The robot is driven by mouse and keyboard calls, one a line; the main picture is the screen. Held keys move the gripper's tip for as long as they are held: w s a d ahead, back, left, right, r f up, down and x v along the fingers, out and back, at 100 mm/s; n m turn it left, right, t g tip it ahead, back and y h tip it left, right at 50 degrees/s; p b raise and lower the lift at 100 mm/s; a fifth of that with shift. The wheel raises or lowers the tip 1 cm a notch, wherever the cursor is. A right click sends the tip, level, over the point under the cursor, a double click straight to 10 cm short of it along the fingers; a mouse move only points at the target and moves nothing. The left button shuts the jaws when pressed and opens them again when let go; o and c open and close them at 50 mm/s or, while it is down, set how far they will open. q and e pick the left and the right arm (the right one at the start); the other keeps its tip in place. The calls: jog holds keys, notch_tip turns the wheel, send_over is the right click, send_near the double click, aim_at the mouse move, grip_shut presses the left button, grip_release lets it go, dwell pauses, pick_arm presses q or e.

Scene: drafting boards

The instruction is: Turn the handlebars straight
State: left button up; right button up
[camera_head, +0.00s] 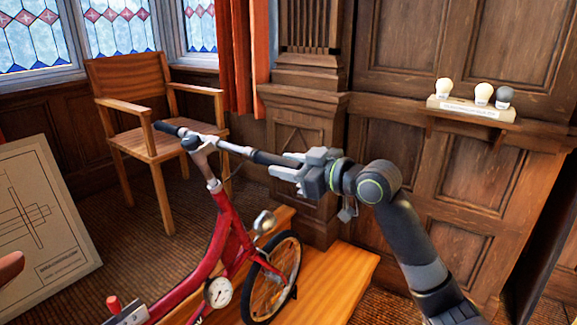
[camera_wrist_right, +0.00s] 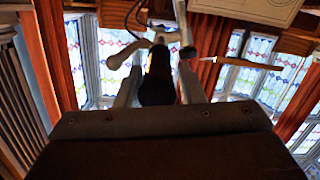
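A red bicycle (camera_head: 226,225) stands at lower centre in the head view, with its front wheel (camera_head: 272,278) towards the right. Its handlebars (camera_head: 233,148) run from a dark grip (camera_head: 167,127) at upper left down to a second dark grip (camera_head: 262,157) at right. My right gripper (camera_head: 286,164) is at this right-hand grip, its fingers on either side. In the wrist view the dark grip (camera_wrist_right: 157,82) lies between the two fingers, which look closed against it. The stem and the rest of the bar show beyond it. My left gripper is out of view.
A wooden armchair (camera_head: 152,145) stands behind the bicycle. A drawing board (camera_head: 40,220) leans at left. A panelled wooden wall (camera_head: 440,190) with a small shelf of bulbs (camera_head: 470,108) is at right. A low wooden platform (camera_head: 340,282) lies beneath the front wheel.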

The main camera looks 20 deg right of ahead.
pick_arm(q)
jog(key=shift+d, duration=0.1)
pick_arm(e)
jog(key=shift+s+d, duration=0.4)
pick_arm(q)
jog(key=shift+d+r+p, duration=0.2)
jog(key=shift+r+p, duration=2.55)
pick_arm(e)
jog(key=v, duration=1.6)
jog(key=shift+s+r, duration=0.15)
